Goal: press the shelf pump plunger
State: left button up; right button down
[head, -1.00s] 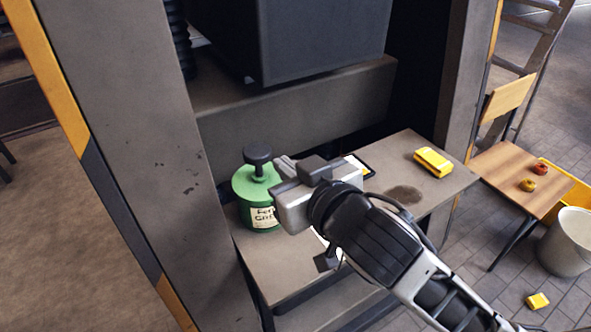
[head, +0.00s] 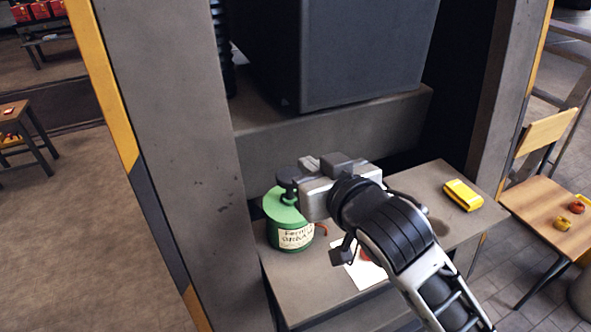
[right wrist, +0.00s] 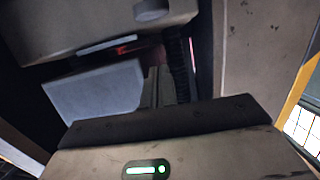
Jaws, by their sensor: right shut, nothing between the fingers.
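The shelf pump is a green can (head: 288,232) with a paper label, standing upright on a grey shelf (head: 295,300) in the head view. Its black plunger knob (head: 287,180) sits on a short stem above the lid and is partly covered by my right gripper. My right gripper (head: 307,165) is shut and empty, right beside the knob at its right. I cannot tell whether they touch. The shut fingers show in the right wrist view (right wrist: 160,86), where I cannot make out the pump. My left gripper is not in view.
A large dark block (head: 365,55) hangs above a grey beam (head: 340,125) behind the pump. A grey column (head: 170,130) stands close at left. A white sheet (head: 362,270) and a yellow block (head: 463,195) lie on the shelf. A wooden chair (head: 550,205) stands at right.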

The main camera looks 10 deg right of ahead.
send_over(295, 173)
jog(key=s, duration=0.3)
jog(key=shift+w+a+f, duration=0.15)
jog(key=shift+f, duration=0.6)
jog(key=f, duration=0.3)
jog(key=shift+w+a+f+p, duration=0.1)
jog(key=shift+w+f+p, duration=0.1)
jog(key=shift+p, duration=0.15)
jog(key=shift+f, duration=0.4)
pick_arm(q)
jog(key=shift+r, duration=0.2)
pick_arm(e)
jog(key=shift+f, duration=0.1)
